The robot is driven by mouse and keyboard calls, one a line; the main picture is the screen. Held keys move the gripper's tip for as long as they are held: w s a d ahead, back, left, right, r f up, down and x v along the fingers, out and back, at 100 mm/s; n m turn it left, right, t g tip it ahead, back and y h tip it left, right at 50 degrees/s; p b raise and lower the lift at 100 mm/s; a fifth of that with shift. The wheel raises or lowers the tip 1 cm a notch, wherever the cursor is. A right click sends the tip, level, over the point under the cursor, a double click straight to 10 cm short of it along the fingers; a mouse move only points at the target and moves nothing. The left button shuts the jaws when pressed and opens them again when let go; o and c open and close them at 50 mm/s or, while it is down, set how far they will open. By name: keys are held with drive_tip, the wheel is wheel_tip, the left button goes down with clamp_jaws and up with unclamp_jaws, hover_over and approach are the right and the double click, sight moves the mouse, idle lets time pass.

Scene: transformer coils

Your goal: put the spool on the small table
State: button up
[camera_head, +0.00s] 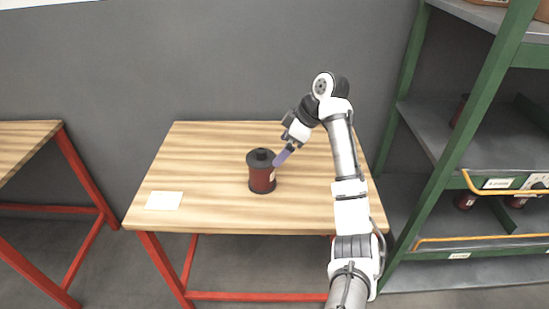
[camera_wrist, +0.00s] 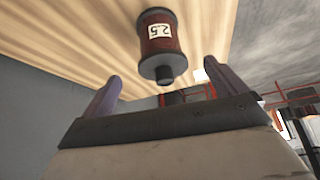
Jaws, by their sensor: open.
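The spool (camera_head: 262,177) is dark red with black flanges and a black knob on top. It stands upright on the small wooden table (camera_head: 225,217) with red legs, near the middle of the top. In the head view I cannot tell whether a finger touches the spool.
A white card (camera_head: 164,201) lies on the table's left front. Another wooden table (camera_head: 22,134) stands at far left, across a gap. A green shelf rack (camera_head: 437,165) with several spools stands close on the right. A grey wall (camera_head: 230,70) is behind. The table's left half is mostly clear.

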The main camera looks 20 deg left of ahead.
drive_tip(key=shift+v, duration=0.85)
